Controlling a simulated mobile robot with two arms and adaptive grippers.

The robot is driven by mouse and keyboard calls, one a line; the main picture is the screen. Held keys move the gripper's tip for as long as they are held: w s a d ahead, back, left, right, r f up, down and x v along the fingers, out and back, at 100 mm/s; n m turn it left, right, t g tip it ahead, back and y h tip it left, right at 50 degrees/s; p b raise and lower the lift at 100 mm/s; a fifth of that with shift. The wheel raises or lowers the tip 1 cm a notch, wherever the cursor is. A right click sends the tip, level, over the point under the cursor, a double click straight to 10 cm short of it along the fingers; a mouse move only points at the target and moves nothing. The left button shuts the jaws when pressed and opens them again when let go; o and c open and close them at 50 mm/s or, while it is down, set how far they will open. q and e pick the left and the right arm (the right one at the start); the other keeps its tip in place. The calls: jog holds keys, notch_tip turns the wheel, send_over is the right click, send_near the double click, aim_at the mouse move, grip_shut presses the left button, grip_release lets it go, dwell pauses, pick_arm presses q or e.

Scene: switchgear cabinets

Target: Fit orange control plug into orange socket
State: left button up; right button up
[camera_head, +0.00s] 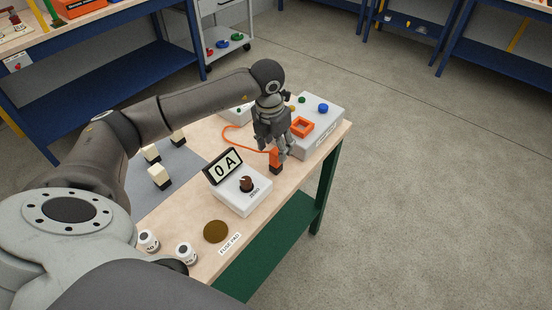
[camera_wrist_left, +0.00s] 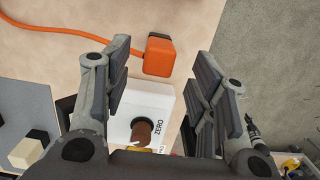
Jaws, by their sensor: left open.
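The orange control plug (camera_head: 274,158) with a dark end is on the wooden table, just below my left gripper (camera_head: 281,151) in the head view. Its orange cable curves off to the left. In the left wrist view the plug (camera_wrist_left: 158,56) shows between the two spread fingers of my left gripper (camera_wrist_left: 163,68), with a gap on both sides. The left gripper is open and empty. The orange socket (camera_head: 302,127) is a square frame on top of a light grey box, right of the gripper. My right gripper is not in view.
A white box with a brown knob (camera_head: 247,184) and a "0 A" display (camera_head: 223,166) stand close in front of the plug. Green and blue buttons (camera_head: 323,108) sit beside the socket. Black-and-cream blocks (camera_head: 159,177) stand on a grey mat. A brown disc (camera_head: 215,231) lies near the front edge.

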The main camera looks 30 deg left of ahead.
aim_at(275, 152)
pick_arm(q)
notch_tip(275, 152, down, 4)
jog(key=shift+w+f+p, duration=0.15)
jog(key=shift+f+p, duration=0.05)
jog(key=shift+p, duration=0.85)
jog(key=shift+w+f, duration=0.1)
jog(key=shift+f, duration=0.25)
jog(key=c, duration=1.1)
jog(key=shift+c, duration=0.3)
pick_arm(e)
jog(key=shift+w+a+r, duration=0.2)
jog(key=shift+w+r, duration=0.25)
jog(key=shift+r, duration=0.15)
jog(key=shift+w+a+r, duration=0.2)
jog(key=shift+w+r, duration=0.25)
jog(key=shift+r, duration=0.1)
pick_arm(q)
jog(key=shift+r, duration=0.15)
